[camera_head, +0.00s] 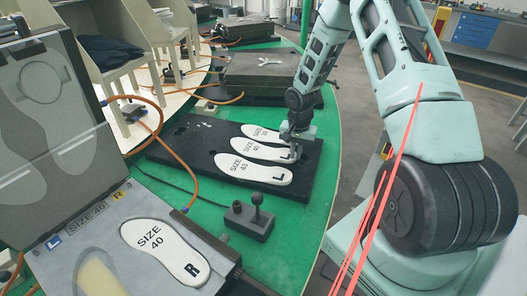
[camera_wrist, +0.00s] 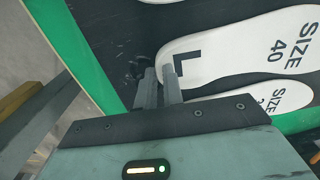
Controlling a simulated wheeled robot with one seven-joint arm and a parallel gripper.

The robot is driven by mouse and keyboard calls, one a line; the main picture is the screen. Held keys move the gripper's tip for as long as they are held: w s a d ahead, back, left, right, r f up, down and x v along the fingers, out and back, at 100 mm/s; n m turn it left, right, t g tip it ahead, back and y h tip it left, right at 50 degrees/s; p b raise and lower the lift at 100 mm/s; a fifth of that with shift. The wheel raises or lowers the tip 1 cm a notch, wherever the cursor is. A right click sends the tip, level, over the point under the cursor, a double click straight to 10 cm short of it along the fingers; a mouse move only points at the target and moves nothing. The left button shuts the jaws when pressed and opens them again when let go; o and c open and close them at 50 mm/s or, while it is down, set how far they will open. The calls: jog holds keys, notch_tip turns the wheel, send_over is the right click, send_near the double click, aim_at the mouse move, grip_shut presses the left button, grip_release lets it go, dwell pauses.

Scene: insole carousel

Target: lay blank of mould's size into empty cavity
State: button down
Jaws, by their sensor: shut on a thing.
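The open mould (camera_head: 70,240) at the lower left is marked SIZE 40, with a blue L and a yellow R. Its right cavity holds a white blank (camera_head: 165,250) marked SIZE 40 R; its left cavity (camera_head: 98,276) is empty and partly cut off by the picture edge. On a black board (camera_head: 190,155), the middle white blank (camera_head: 255,149) is marked SIZE 40; the wrist view shows it (camera_wrist: 235,50) with an L. My gripper (camera_head: 294,153) is shut on this blank's L end, fingers (camera_wrist: 162,88) at its edge. The blank still lies at the board.
A blank (camera_head: 245,168) marked SIZE 43 L lies in front, and another (camera_head: 262,132) behind, its size unclear. A black block with a knob (camera_head: 250,215) stands between board and mould. Orange hoses (camera_head: 178,158) and a black cable cross the green table. A closed mould (camera_head: 265,68) stands behind.

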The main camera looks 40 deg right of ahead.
jog(key=shift+r, duration=0.2)
jog(key=shift+r+p, duration=2)
jog(key=shift+r, duration=0.35)
